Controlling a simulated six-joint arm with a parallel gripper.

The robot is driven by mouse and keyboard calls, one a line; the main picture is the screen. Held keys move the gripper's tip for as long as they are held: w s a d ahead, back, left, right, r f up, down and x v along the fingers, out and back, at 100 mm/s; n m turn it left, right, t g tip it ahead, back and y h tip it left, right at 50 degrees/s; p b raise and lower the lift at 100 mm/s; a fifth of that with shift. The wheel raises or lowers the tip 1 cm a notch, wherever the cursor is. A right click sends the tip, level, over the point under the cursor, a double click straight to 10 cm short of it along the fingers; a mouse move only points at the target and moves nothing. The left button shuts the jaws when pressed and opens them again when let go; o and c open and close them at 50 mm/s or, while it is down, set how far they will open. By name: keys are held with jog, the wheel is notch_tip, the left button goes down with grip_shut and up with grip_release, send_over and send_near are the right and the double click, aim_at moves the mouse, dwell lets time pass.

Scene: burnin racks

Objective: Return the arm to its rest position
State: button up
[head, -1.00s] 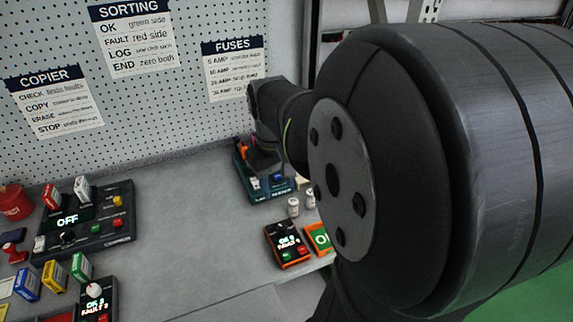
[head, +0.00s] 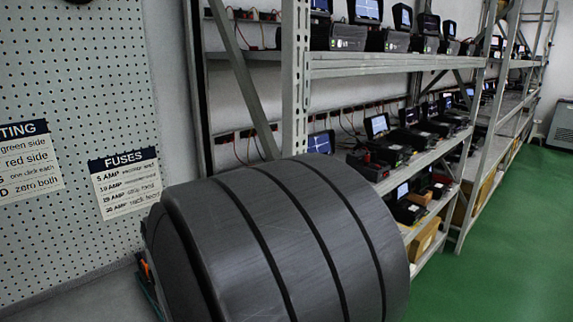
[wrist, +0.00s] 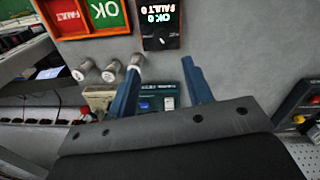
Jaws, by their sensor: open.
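My gripper (wrist: 161,64) shows in the wrist view with two blue fingers spread apart and nothing between them. Below the fingers is the bench with a teal device (wrist: 168,92) that has a blue and a white switch. Beyond the fingers stand a black counter box (wrist: 160,35) with a lit display and an orange-edged tray (wrist: 75,37) with a red FAULT side and a green OK side. White-capped cylinders (wrist: 110,71) stand near the left finger; one partly overlaps its tip in the picture. In the head view only my large grey arm link shows; my gripper is hidden.
A metal shelving rack (head: 390,66) with several small screened devices runs along the right over a green floor (head: 500,230). A pegboard (head: 75,90) with a FUSES sheet (head: 125,182) is on the left. A dark device (wrist: 300,108) sits at the wrist view's right edge.

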jog(key=f, duration=1.2)
jog(key=shift+w+d, duration=0.2)
jog(key=shift+w, duration=0.05)
